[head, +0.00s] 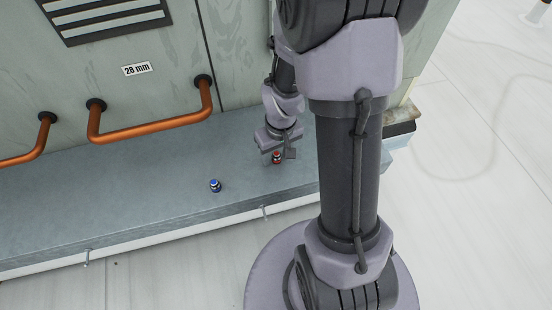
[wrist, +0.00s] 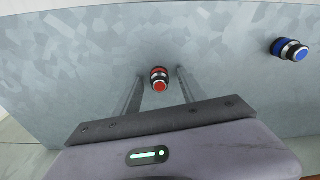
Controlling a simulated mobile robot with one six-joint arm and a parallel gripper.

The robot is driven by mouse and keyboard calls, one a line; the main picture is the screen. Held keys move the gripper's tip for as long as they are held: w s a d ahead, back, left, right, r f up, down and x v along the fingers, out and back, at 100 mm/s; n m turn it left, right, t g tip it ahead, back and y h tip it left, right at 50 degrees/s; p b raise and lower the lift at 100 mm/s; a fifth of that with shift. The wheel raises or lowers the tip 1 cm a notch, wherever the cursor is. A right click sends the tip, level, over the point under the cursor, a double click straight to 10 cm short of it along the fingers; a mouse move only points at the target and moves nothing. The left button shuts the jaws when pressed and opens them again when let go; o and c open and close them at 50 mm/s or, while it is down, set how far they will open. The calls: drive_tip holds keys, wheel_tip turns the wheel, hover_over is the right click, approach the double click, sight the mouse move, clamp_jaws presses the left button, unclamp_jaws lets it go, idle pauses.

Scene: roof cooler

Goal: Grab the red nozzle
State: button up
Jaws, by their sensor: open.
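The red nozzle (head: 277,158) stands on the grey metal ledge (head: 150,205), directly below my gripper (head: 278,151). It has a red top and a dark and silver band. In the wrist view the red nozzle (wrist: 159,80) shows between the two fingers of my gripper (wrist: 158,82), near their tips, with a gap on each side. My gripper is open and empty. The head view does not show clearly how high the fingertips are above the ledge.
Copper pipes (head: 150,130) stick out from the cooler's wall behind. The ledge around the red nozzle is clear.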

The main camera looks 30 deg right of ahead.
clamp_jaws()
idle(0.3)
